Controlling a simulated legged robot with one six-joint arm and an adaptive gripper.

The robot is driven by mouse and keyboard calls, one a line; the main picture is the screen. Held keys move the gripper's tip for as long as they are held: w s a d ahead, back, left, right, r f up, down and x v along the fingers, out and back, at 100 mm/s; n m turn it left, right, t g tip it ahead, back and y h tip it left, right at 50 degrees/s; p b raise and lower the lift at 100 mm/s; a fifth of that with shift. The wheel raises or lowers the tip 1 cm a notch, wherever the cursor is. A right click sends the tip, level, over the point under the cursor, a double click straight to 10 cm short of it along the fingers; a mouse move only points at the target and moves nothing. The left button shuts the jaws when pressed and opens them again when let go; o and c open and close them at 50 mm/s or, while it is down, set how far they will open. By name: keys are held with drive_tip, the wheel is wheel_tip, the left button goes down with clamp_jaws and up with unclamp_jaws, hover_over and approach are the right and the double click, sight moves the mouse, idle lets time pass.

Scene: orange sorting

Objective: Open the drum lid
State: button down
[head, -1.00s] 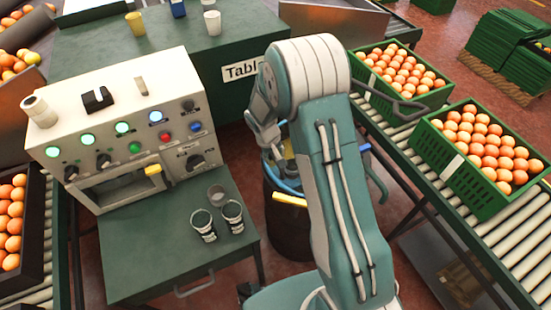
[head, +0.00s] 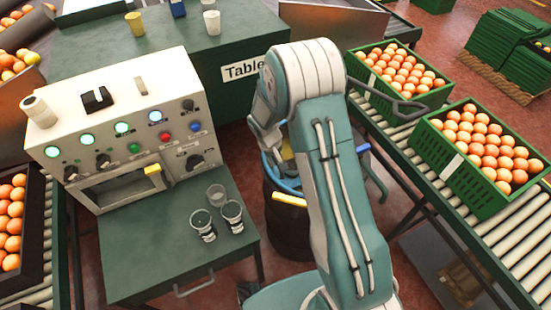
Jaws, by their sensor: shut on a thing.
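The black drum (head: 287,235) stands on the floor right of the green bench. Its top shows a blue rim (head: 272,172) and a yellow bar (head: 289,199) at the front edge. My arm covers much of the drum top, so how far the lid is raised cannot be seen. My gripper (head: 272,145) is partly in view left of my arm, at the back of the drum top. It is shut on what appears to be the drum lid; its fingertips and the gripped spot are mostly hidden.
The control panel (head: 115,125) and green bench (head: 150,255) with several cups (head: 202,226) stand left of the drum. A roller conveyor (head: 440,190) with green orange crates (head: 480,205) runs along the right. The sign-bearing table (head: 160,45) is behind.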

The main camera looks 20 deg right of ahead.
drive_tip(key=shift+w+d+r+y, duration=0.1)
drive_tip(key=shift+d+r+y, duration=0.2)
drive_tip(key=shift+r+y, duration=0.25)
drive_tip(key=shift+w+d+r+y, duration=0.1)
drive_tip(key=shift+d+r+y, duration=0.25)
drive_tip(key=shift+r, duration=0.35)
drive_tip(key=w+d+r+g+y, duration=0.1)
drive_tip(key=d+r+y, duration=0.2)
drive_tip(key=d, duration=0.5)
drive_tip(key=w+d+r+y, duration=0.1)
drive_tip(key=d+r+y, duration=0.3)
drive_tip(key=d, duration=0.4)
drive_tip(key=shift+w+r+g, duration=0.4)
drive_tip(key=shift+r, duration=0.15)
drive_tip(key=c, duration=0.6)
unclamp_jaws()
drive_tip(key=shift+w+d, duration=0.1)
drive_tip(key=shift+d, duration=0.15)
drive_tip(key=shift+r, duration=0.1)
